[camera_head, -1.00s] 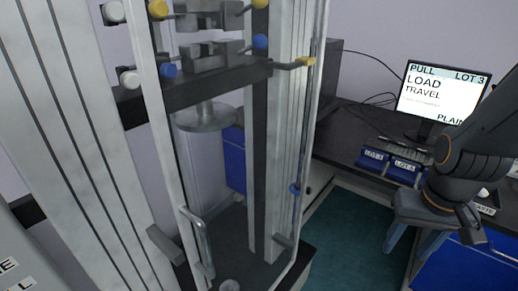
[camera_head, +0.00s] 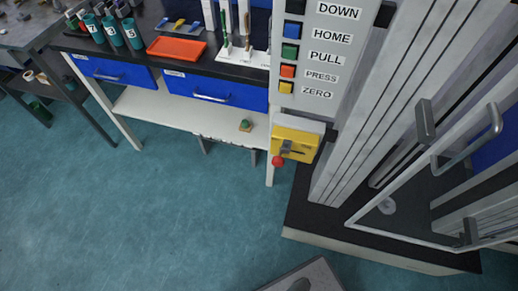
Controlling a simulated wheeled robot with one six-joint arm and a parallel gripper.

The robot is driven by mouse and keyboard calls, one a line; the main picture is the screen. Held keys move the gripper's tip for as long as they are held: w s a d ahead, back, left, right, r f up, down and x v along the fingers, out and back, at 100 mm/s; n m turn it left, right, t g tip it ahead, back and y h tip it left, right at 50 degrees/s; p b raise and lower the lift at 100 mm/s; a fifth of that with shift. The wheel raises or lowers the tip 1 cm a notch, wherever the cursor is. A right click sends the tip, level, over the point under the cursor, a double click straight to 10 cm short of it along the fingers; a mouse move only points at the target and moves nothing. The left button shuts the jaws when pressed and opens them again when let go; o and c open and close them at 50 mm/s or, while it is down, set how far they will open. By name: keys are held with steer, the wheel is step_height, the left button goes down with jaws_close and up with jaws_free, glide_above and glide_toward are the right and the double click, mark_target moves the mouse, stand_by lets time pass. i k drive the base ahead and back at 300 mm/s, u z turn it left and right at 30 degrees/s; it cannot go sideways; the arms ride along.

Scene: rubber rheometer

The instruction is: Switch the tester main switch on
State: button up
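The tester's control panel (camera_head: 344,75) stands upright at top centre, with coloured buttons labelled DOWN, HOME, PULL, PRESS and ZERO. Below it is a yellow switch box (camera_head: 297,140) with a grey part and a red round knob (camera_head: 278,161) on a lever at its lower left. This looks like the main switch; its on or off marking is too small to read. The tester frame (camera_head: 395,110) with its clear door and handle stands to the right on a dark base. My gripper is not in view.
A bench (camera_head: 190,105) with blue drawers, an orange tray (camera_head: 177,49) and numbered teal cups (camera_head: 114,32) stands at the back left. The teal floor (camera_head: 150,210) in front is clear. A grey slab edge shows at bottom centre.

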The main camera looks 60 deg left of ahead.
mark_target(278, 161)
steer(key=u, duration=0.05)
steer(key=k, duration=0.3)
steer(key=u, duration=2.6)
steer(key=k, duration=0.7)
steer(key=u, duration=0.15)
steer(key=i, duration=1.1)
steer(key=z, duration=0.1)
